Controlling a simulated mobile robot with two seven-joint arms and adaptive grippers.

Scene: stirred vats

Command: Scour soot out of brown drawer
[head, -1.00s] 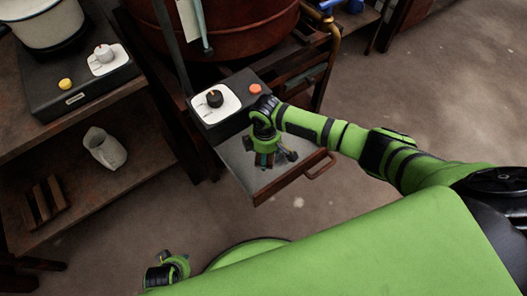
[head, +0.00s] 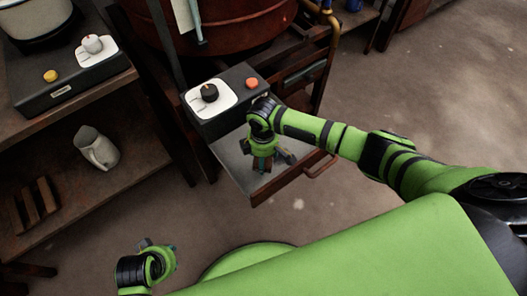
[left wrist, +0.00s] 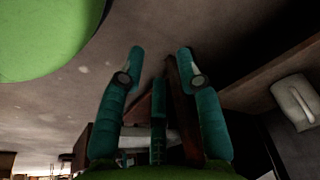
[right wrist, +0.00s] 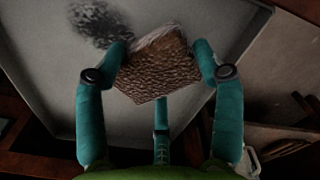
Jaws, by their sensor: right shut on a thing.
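The brown drawer (head: 292,181) is pulled out below a dark control box, with a pale grey inside floor. A dark soot patch (right wrist: 100,22) lies on that floor in the right wrist view; my right arm hides it in the head view. My right gripper (head: 264,163) is down in the drawer. In the right wrist view it is shut on a brown, rough-textured scrubbing block (right wrist: 160,65) with a pale edge, beside the soot. My left gripper (head: 157,247) is low at the bottom left; in the left wrist view its fingers (left wrist: 160,62) stand apart with nothing between them.
The control box (head: 223,98) has a black knob and an orange button. A red-brown vat (head: 225,30) stands behind it. A shelf unit at left holds a pale jug (head: 97,148) and a wooden rack (head: 36,205). The floor at right is clear.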

